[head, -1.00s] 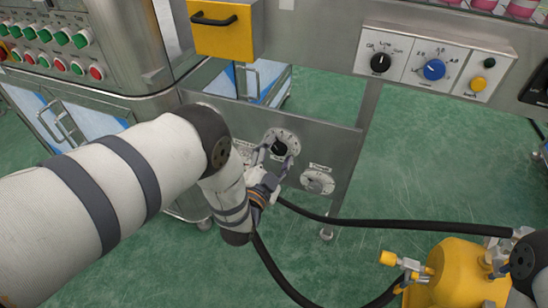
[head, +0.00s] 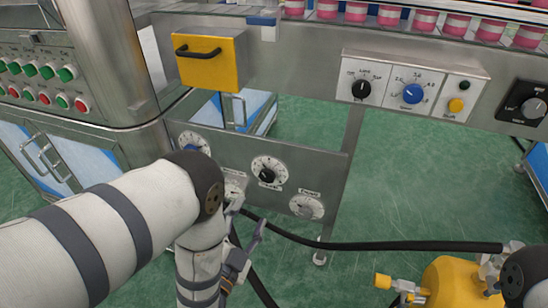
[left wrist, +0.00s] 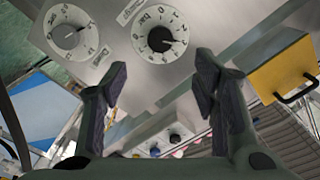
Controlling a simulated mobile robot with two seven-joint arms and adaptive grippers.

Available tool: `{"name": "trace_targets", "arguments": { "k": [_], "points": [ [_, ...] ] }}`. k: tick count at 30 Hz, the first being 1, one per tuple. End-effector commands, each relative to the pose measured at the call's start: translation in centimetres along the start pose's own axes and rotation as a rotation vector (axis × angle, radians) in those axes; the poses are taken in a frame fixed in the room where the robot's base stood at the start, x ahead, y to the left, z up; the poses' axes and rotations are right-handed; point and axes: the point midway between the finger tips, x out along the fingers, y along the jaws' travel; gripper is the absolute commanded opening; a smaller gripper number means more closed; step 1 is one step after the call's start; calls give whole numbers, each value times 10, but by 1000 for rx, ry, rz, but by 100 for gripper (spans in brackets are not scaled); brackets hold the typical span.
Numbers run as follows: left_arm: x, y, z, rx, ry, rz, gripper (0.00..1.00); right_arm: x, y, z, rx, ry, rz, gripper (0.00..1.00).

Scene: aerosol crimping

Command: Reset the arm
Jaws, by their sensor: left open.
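My left arm reaches in from the left in the head view. Its left gripper (head: 247,218) is open and empty, below and in front of the lower steel panel (head: 325,165). The black-knob dial (head: 268,174) is clear of the fingers, up and to the right of them. In the left wrist view the open fingers (left wrist: 160,88) stand apart with nothing between them, and the black-knob dial (left wrist: 160,40) faces them beyond the tips. A white-knob dial (head: 306,207) sits right of it in the head view.
A yellow box with a black handle (head: 210,62) juts out above the panel. A yellow tank (head: 452,283) stands at lower right, with a black hose (head: 370,246) running across. Another control box (head: 410,82) is on the upper beam. Green floor is open at right.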

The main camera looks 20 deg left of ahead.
Motion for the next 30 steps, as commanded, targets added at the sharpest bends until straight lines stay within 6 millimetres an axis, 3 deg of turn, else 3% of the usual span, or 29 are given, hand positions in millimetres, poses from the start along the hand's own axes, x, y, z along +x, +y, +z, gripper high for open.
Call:
{"name": "trace_targets", "arguments": {
  "k": [2, 5, 7, 10, 12, 15, 18, 22, 30],
  "points": [
    [-5, 1, 6, -19, -45, 37, 54, -6, 0, 0, 0, 9, 0, 40],
    [-44, 7, 34, -128, -286, 211, 54, -30, 0, -3, 2, 52, -2, 40],
    [-100, 9, 55, -245, -555, 355, 54, -54, -1, -6, 3, 100, -5, 40],
    [-196, 4, 64, -398, -936, 496, 54, -85, -1, -13, 4, 168, -8, 40],
    [-260, -5, 57, -478, -1171, 554, 54, -104, -1, -18, 5, 212, -10, 40],
    [-333, -22, 37, -556, -1438, 594, 54, -123, -2, -24, 5, 261, -12, 40],
    [-380, -34, 20, -594, -1612, 612, 54, -133, -2, -27, 6, 289, -14, 40],
    [-406, -40, 11, -608, -1709, 620, 54, -136, -2, -28, 6, 296, -14, 40],
    [-408, -38, 12, -606, -1719, 623, 54, -133, -2, -27, 6, 288, -14, 40]
  ]
}}
